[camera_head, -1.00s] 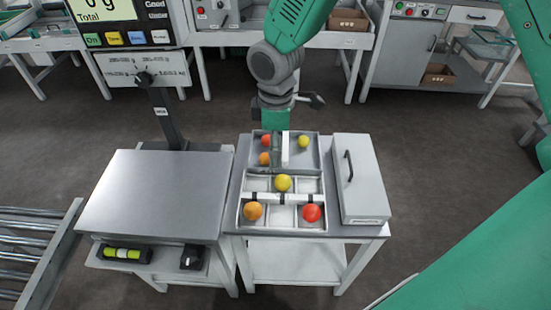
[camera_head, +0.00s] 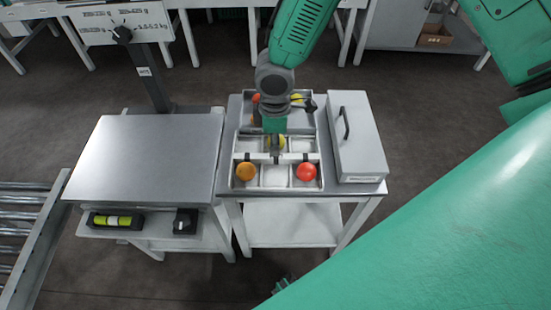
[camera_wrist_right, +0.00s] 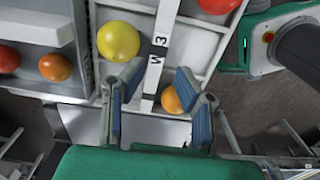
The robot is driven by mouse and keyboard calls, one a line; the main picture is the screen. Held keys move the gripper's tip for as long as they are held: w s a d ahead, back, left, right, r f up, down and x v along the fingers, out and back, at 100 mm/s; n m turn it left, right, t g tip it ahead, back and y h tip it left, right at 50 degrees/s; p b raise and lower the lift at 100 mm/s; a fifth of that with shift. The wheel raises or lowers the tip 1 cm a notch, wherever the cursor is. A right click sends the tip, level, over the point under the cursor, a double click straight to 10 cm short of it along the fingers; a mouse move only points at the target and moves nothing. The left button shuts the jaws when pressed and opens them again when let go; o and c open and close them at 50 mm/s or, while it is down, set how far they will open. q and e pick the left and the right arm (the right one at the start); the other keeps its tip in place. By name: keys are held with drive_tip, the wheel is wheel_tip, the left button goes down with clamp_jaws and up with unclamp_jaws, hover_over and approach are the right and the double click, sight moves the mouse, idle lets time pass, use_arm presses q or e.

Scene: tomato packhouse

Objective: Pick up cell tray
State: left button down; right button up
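The cell tray (camera_head: 275,177) lies on a small grey stand, split into cells by pale dividers. An orange tomato (camera_head: 246,171) and a red tomato (camera_head: 306,172) sit in its front corner cells. The front middle cell is empty. My right gripper (camera_head: 277,143) is over the tray's middle and partly hides a yellow tomato and the rear cells. My left gripper is not clearly seen.
A grey box with a dark handle (camera_head: 362,140) stands close against the tray's right side. A scale with a bare metal platform (camera_head: 150,155) is on the left. A roller conveyor (camera_head: 25,235) lies farther left.

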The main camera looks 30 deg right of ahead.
sight(276, 157)
drive_tip(key=f, duration=0.4)
drive_tip(key=f+b, duration=0.1)
drive_tip(key=f, duration=0.1)
drive_tip(key=shift+w+d+f, duration=0.1)
drive_tip(key=shift+d+f, duration=0.15)
drive_tip(key=shift+f, duration=0.1)
clamp_jaws()
